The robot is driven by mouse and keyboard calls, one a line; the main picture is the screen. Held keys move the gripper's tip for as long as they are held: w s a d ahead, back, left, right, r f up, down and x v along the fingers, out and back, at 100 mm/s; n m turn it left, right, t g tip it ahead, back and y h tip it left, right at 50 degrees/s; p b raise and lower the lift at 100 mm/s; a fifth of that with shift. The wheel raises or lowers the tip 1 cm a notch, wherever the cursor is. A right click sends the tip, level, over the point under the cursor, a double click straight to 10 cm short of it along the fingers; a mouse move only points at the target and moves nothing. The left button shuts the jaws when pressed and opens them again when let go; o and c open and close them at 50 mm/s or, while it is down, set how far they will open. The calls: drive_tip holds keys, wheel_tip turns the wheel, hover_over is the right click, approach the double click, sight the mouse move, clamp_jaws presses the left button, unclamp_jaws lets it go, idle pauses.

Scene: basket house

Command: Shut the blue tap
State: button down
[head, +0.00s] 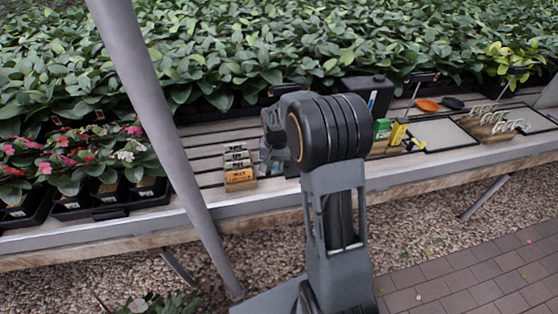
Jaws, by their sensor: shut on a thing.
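I see no blue tap in the head view. My gripper (270,156) shows only in part, left of my large dark wrist joint, low over the slatted bench (205,150). My arm covers much of it, and its fingertips cannot be made out clearly. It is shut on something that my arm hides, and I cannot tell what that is.
Left of my gripper stands a row of labelled seed packets (239,170). Potted flowers (75,160) fill black trays farther left. A dark can (366,92), small green and yellow packs (390,132) and trays (440,133) lie right. A slanted grey post (160,130) crosses the left side.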

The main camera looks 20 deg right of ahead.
drive_tip(key=shift+a+m+p, duration=0.2)
drive_tip(key=shift+a+m, duration=0.35)
drive_tip(key=shift+m, duration=0.7)
drive_tip(key=shift+a+m+p, duration=0.2)
drive_tip(key=shift+a+m, duration=0.3)
drive_tip(key=shift+m, duration=0.75)
drive_tip(key=c, duration=1)
unclamp_jaws()
wheel_tip(320, 180, up, 14)
drive_tip(key=shift+f+p, duration=0.1)
drive_tip(key=shift+p, duration=0.5)
